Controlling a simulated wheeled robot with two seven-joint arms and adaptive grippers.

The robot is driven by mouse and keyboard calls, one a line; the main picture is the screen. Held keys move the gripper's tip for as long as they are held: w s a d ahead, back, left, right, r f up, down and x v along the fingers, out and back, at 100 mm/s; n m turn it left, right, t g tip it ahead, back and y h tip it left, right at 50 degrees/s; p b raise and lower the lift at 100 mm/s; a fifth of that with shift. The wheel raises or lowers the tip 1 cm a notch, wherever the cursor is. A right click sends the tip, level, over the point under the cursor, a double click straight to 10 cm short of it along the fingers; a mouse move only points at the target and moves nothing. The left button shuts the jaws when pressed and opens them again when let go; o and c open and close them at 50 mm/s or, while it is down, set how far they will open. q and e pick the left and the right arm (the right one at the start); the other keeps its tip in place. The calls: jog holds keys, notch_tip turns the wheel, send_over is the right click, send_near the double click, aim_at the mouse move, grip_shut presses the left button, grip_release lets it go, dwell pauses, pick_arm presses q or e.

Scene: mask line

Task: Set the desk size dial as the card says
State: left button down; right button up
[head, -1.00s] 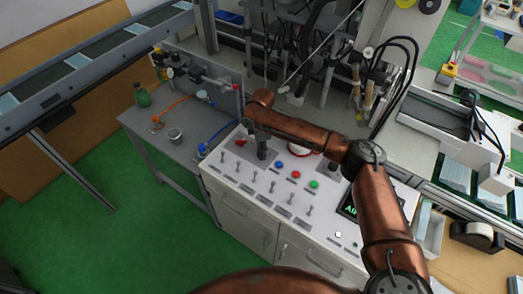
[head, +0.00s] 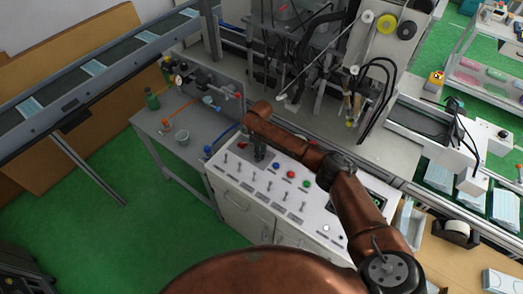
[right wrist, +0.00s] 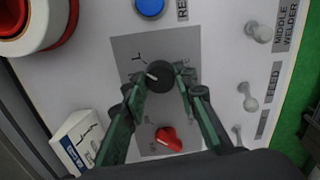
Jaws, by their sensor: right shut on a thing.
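The size dial is a round black knob (right wrist: 160,77) on a grey plate of the white control panel (right wrist: 95,85). Its white pointer mark points to the upper left in the right wrist view. Small letters beside it are too blurred to read surely. My right gripper (right wrist: 161,90) has its green fingers on either side of the knob, shut on it. In the head view my right gripper (head: 258,150) is down at the panel's far left part. My left gripper is out of view.
A red knob (right wrist: 168,138) sits close to the dial, between my fingers. A blue button (right wrist: 150,6), a large red-and-white round part (right wrist: 35,25) and several toggle switches (right wrist: 250,97) surround it. A grey side table (head: 180,150) stands left of the panel.

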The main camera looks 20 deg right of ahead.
jog(key=shift+r+m+p, duration=0.1)
jog(key=shift+m+p, duration=0.6)
jog(key=shift+m, duration=0.1)
jog(key=o, duration=1.2)
jog(key=shift+c, duration=0.2)
notch_tip(320, 180, up, 12)
